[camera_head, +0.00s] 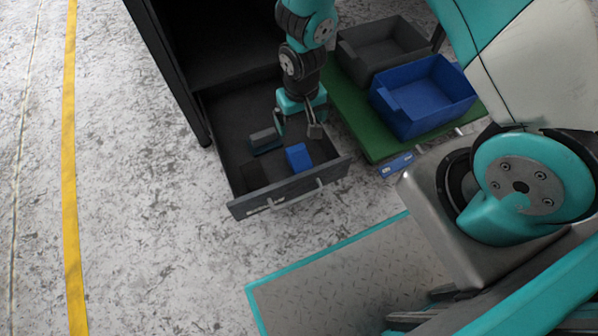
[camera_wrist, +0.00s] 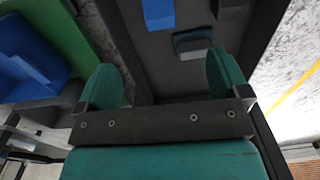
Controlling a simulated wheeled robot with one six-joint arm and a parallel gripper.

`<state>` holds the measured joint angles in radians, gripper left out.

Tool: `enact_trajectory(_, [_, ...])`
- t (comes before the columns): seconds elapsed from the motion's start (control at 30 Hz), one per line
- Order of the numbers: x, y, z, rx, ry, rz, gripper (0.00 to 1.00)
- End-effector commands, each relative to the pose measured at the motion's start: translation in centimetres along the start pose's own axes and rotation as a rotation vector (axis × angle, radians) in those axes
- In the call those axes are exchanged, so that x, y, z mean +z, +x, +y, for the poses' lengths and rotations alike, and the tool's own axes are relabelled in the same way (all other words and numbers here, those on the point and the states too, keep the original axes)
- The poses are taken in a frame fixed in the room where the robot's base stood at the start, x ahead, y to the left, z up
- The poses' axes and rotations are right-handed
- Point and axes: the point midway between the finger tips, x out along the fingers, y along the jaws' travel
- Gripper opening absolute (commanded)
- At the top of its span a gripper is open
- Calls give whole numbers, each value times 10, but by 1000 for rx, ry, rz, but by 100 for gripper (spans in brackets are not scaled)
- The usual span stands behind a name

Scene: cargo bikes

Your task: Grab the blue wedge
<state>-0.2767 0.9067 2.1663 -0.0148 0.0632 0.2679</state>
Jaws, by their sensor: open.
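The blue wedge (camera_head: 298,157) lies on the floor of an open dark drawer (camera_head: 290,196), toward its front. It shows at the top edge of the wrist view (camera_wrist: 158,13), partly cut off, beyond my fingers. My gripper (camera_head: 297,128) is over the drawer, just behind the wedge in the head view. Its two teal fingers are spread (camera_wrist: 163,80) with nothing between them. The wedge appears apart from the fingers; their height above it is hard to tell.
Another dark block (camera_head: 252,176) is near the drawer's front left. A blue bin (camera_head: 405,122) and a grey bin (camera_head: 352,62) stand right on a green board (camera_head: 368,148).

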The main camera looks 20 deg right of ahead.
Motion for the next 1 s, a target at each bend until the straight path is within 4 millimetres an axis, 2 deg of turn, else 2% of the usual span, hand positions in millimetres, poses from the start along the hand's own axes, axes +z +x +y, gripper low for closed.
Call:
enact_trajectory(0.03, [1,18,2,7,4,-1,94])
enact_trajectory(0.27, [1,56,5,17,10,-2,94])
enact_trajectory(0.6, [1,130,6,16,10,-2,94])
enact_trajectory(0.7, [1,142,6,16,10,-1,94])
enact_trajectory(1.0, [1,160,6,16,10,-2,94])
